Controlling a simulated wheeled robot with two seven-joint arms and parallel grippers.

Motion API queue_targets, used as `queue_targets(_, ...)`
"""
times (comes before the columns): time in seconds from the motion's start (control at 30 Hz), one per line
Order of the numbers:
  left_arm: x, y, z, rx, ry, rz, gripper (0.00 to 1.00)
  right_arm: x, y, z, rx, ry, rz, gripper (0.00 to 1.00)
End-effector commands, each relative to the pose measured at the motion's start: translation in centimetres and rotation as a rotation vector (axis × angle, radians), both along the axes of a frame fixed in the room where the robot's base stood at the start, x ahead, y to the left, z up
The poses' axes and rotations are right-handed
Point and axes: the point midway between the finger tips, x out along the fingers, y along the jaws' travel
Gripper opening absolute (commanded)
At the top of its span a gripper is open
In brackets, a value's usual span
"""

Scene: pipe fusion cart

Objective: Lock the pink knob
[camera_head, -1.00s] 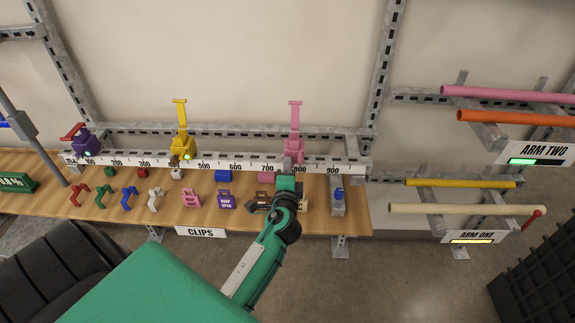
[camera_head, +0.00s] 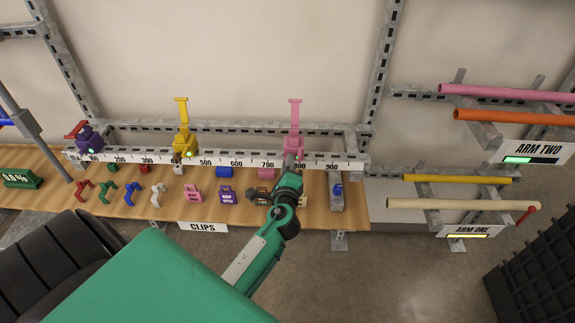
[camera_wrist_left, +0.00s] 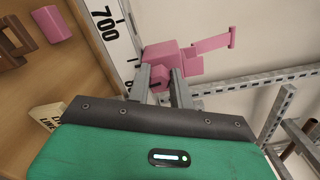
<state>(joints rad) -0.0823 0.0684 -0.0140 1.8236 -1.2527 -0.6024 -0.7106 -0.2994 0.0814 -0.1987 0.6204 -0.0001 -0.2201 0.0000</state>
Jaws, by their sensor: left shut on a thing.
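The pink clamp (camera_head: 294,143) stands on the ruler rail near the 800 mark, with its pink lever arm pointing up. In the left wrist view the clamp's body (camera_wrist_left: 175,56) shows with the lever reaching to the right. The small pink knob (camera_wrist_left: 157,87) on its front sits between my left gripper's fingers (camera_wrist_left: 160,88). My left gripper (camera_head: 289,164) is shut on the knob. In the head view the fingers cover the knob. My right gripper is in neither view.
A yellow clamp (camera_head: 184,142) and a purple clamp (camera_head: 88,140) stand further left on the ruler rail (camera_head: 235,163). Coloured clips and small blocks lie on the wooden shelf (camera_head: 130,208) below. Pipes rest on racks at right, including a pink pipe (camera_head: 490,91).

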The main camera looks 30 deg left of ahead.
Motion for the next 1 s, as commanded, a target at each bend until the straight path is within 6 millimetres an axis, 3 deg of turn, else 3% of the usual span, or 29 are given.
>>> queue_targets(0.2,0.0,0.0,0.0,-0.001,-0.001,0.000,0.00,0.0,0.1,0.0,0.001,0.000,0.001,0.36)
queue_targets(0.23,0.0,0.0,0.0,-0.001,-0.001,0.000,0.26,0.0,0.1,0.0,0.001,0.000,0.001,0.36)
queue_targets(0.33,0.0,0.0,0.0,-0.001,-0.001,0.000,0.44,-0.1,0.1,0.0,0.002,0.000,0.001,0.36)
queue_targets(0.73,-0.7,-0.5,-0.2,-0.002,0.000,-0.001,0.44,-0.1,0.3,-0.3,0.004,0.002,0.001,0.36)
queue_targets(1.0,-5.1,-3.1,-0.5,-0.005,0.001,-0.001,0.44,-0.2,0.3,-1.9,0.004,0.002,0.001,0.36)
